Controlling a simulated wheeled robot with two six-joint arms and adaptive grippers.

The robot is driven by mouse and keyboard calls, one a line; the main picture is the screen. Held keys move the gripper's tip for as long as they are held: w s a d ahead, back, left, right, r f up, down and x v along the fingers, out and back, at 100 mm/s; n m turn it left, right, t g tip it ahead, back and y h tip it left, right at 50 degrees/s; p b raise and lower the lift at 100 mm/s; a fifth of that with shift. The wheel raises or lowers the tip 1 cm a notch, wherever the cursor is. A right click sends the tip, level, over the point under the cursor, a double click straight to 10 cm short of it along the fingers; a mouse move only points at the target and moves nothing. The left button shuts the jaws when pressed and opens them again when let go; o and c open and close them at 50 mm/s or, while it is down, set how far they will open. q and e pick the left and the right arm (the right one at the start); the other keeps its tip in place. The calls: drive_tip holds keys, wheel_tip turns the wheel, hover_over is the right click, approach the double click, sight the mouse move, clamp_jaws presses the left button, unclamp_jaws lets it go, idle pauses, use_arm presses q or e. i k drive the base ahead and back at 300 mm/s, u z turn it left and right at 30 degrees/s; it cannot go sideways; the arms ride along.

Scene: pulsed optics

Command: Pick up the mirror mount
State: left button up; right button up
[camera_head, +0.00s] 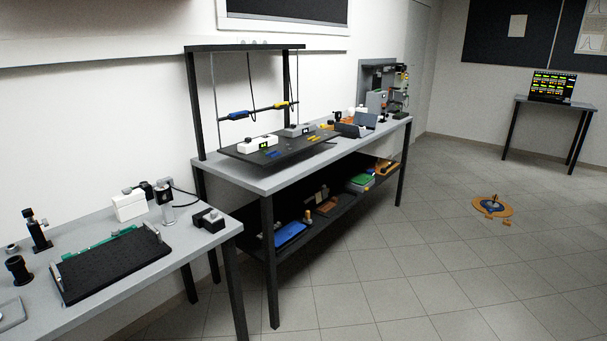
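I cannot tell for certain which small part is the mirror mount. A black upright post mount (38,232) stands at the back left of the near bench. A silver cylinder with a dark top (166,204) stands upright near that bench's back edge. A small black block with a grey top (209,220) sits at the bench's right end. Small dark upright parts also stand at the far end of the middle bench, too small to make out. Neither of my grippers is in view.
The near grey bench (195,252) holds a black breadboard (115,262), a white box (130,206) and a short black cylinder (18,269). The middle bench (270,183) has an overhead frame and a loaded lower shelf.

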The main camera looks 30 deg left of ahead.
sight(163, 196)
drive_tip(key=u, duration=0.7)
drive_tip(key=i, duration=1.6)
drive_tip(key=u, duration=0.6)
